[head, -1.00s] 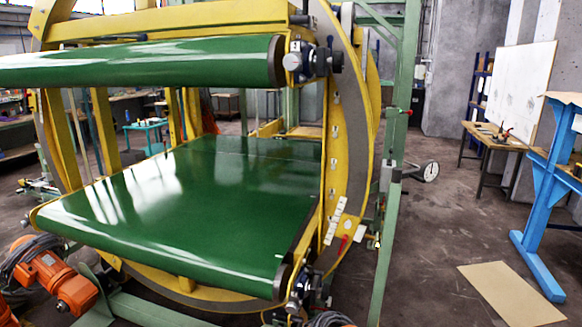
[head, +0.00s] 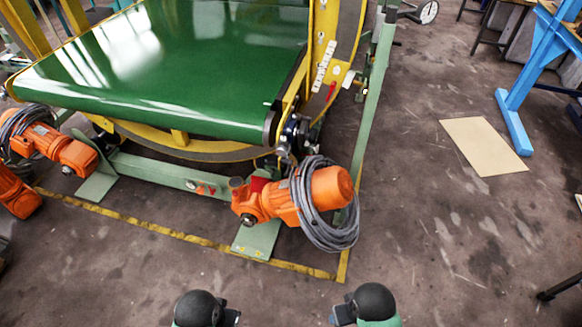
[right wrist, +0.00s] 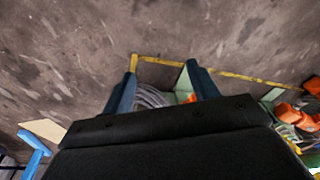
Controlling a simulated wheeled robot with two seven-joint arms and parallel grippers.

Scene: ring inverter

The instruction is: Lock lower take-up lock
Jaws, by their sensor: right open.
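The lower green belt (head: 190,75) fills the upper left of the head view. At its near right corner is a dark fitting (head: 295,132) with a small round part, probably the lower take-up lock; whether it is locked cannot be told. My right gripper (right wrist: 160,66) shows in the right wrist view with its two blue fingers apart and nothing between them. Beyond the fingers lie the grey cable coil and floor, clearly apart.
An orange motor (head: 325,187) with a grey cable coil (head: 345,232) stands just below the fitting. A green post (head: 372,130) rises to its right. A flat board (head: 484,146) lies on the floor near a blue stand (head: 513,123). The floor in front is clear.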

